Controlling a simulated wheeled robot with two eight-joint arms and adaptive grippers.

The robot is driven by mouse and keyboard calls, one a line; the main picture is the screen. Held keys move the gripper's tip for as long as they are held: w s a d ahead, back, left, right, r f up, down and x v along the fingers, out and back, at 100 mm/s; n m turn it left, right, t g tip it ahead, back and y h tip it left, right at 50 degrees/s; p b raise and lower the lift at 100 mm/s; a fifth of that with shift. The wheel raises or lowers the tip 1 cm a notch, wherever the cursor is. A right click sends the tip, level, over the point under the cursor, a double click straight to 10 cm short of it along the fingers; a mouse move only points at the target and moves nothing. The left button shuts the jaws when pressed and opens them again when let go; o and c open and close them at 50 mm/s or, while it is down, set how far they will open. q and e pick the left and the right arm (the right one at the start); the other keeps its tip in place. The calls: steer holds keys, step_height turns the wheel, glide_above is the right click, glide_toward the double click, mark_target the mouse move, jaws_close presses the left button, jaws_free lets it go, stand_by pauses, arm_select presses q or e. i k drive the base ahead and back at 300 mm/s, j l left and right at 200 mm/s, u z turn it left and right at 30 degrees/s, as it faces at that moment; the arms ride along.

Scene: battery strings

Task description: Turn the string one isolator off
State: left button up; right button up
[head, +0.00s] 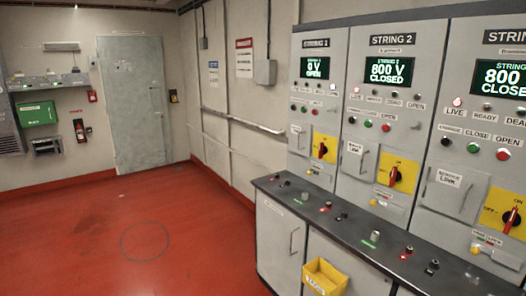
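The string 1 cabinet (317,85) is the farthest of the grey panels on the right in the head view. Its display (315,68) reads 0 V OPEN. Its isolator is a red handle (322,150) on a yellow plate (331,143), low on the panel at the right. The handle looks roughly upright, but it is too small to tell its exact setting. A row of small buttons sits above it. Neither of my grippers is in view.
String 2 (396,108) and the nearer panel show 800 V CLOSED, with their own red isolator handles. A dark console ledge (340,217) with small controls runs below the panels, and a yellow bin (325,278) hangs on its front. Red floor (140,240) to the left is clear.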

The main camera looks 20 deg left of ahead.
mark_target(323, 150)
steer(key=u, duration=0.25)
steer(key=i+j+z, duration=0.1)
steer(key=i, duration=0.25)
steer(key=i+j+z, duration=0.15)
steer(key=i, duration=0.25)
steer(key=i+j+z, duration=0.1)
steer(key=i, duration=0.25)
steer(key=j, duration=0.1)
